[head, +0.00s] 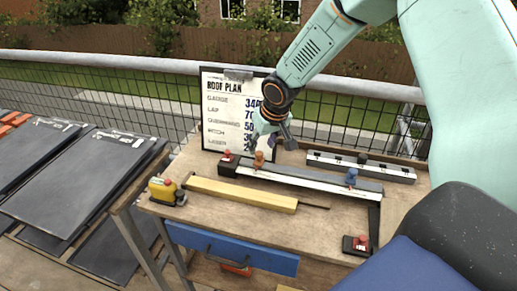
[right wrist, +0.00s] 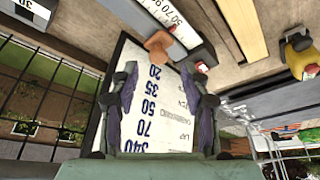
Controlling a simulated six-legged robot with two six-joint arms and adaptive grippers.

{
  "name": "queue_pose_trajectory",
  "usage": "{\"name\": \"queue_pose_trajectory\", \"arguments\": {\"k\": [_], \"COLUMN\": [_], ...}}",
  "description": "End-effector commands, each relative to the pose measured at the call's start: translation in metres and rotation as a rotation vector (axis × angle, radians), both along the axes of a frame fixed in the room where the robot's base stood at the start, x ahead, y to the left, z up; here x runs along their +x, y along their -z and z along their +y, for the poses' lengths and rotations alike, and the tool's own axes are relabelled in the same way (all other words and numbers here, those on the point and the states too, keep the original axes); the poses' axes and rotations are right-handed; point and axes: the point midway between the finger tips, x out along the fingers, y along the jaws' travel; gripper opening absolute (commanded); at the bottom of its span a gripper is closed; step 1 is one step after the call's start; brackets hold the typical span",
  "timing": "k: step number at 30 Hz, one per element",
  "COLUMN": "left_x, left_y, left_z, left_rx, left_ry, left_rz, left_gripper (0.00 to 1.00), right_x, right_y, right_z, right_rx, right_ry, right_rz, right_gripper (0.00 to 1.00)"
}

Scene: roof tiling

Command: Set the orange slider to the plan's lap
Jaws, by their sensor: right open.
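The orange slider (head: 259,160) sits on the pale scale of a long dark gauge (head: 300,178) on the bench. It also shows in the right wrist view (right wrist: 157,44), just beyond my fingertips. A blue slider (head: 351,177) sits farther right on the gauge, and a red knob (head: 226,156) is at its left end. The roof plan board (head: 216,132) stands behind; its lap line reads 70. My right gripper (head: 272,142) is open and empty above and slightly behind the orange slider, apart from it. Its open fingers show in the right wrist view (right wrist: 160,92). My left gripper is out of view.
A yellow wooden batten (head: 240,194) lies in front of the gauge, with a yellow tool (head: 166,191) at its left. A second scale bar (head: 360,166) lies at the back right. A red-topped block (head: 356,244) is at the front right. Dark tiles (head: 75,180) lie left of the bench.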

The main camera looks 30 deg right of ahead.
Motion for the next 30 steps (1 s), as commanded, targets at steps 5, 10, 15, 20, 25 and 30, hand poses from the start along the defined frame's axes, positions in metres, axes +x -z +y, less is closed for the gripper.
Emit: {"name": "queue_pose_trajectory", "arguments": {"k": [5, 10, 15, 20, 25, 30], "left_x": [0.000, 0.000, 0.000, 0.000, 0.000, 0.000], "left_y": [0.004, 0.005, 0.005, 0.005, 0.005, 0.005], "left_z": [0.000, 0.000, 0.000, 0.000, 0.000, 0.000], "left_rx": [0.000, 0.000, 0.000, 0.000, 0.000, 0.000], "left_ry": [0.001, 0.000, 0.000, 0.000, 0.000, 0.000], "left_rz": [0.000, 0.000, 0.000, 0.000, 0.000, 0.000], "left_gripper": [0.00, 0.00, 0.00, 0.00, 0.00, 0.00], "right_x": [0.010, 0.015, 0.018, 0.019, 0.019, 0.019], "right_y": [0.024, 0.033, 0.033, 0.033, 0.033, 0.033], "right_z": [-0.001, -0.001, -0.001, -0.001, -0.001, -0.001], "right_rx": [-0.001, -0.001, 0.000, -0.001, -0.001, 0.000], "right_ry": [0.000, 0.000, 0.000, -0.001, -0.001, -0.001], "right_rz": [0.001, 0.000, -0.001, -0.001, -0.001, -0.001], "right_gripper": [0.47, 0.47, 0.47, 0.42, 0.28, 0.13]}}
